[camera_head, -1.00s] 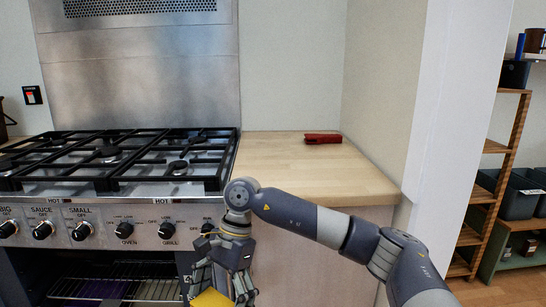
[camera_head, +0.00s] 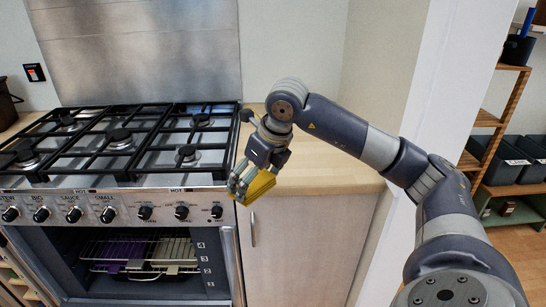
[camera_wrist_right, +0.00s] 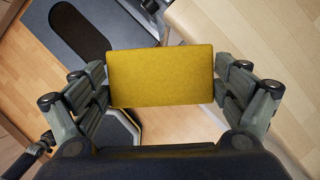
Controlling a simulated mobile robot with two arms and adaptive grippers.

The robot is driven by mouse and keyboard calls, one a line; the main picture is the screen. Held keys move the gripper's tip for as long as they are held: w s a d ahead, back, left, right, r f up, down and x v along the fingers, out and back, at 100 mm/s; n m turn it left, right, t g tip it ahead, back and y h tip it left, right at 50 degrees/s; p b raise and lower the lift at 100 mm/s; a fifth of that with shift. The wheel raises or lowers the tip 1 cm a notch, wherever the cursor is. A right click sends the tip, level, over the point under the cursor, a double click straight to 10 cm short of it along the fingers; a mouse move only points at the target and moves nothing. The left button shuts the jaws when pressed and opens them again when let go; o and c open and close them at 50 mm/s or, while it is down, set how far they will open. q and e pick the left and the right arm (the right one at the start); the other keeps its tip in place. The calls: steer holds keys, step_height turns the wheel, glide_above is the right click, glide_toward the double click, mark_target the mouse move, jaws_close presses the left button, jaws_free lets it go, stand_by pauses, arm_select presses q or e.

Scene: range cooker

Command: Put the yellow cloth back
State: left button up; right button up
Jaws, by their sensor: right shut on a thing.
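The yellow cloth (camera_head: 262,186) is a flat, folded-looking rectangle. My right gripper (camera_head: 243,186) is shut on it and holds it in the air in front of the cooker's right edge and the wooden worktop. In the right wrist view the cloth (camera_wrist_right: 160,77) spans between the finger pairs, which press on its left and right ends. My left gripper is not in view.
The range cooker (camera_head: 120,195) has black pan grates (camera_head: 118,140) and an open oven with a rack (camera_head: 140,250) holding a purple item. The wooden worktop (camera_head: 335,170) looks clear where visible. A shelf with dark bins (camera_head: 505,160) stands at right.

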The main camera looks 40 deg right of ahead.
steer(key=shift+d+r, duration=0.1)
steer(key=shift+r, duration=0.3)
steer(key=shift+w+d+m, duration=0.1)
steer(key=shift+d+m, duration=0.1)
steer(key=shift+m, duration=0.1)
steer(key=w+d+p, duration=0.1)
steer(key=w+d, duration=0.1)
steer(key=d, duration=0.2)
steer(key=w+d+f+p, duration=0.1)
steer(key=w+d, duration=0.2)
steer(key=d, duration=0.2)
steer(key=w+d+p, duration=0.1)
steer(key=w+d, duration=0.2)
steer(key=d, duration=0.1)
steer(key=shift+d+f+p, duration=0.2)
steer(key=shift+d+p, duration=0.05)
steer(key=shift+p, duration=0.05)
step_height(320, 180, down, 3)
steer(key=shift+f+p, duration=0.15)
steer(key=shift+p, duration=0.2)
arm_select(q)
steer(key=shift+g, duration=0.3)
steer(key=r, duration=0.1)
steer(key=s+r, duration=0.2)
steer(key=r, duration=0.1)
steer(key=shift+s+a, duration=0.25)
arm_select(e)
steer(key=shift+f, duration=0.15)
steer(key=shift+f, duration=0.1)
steer(key=o, duration=0.7)
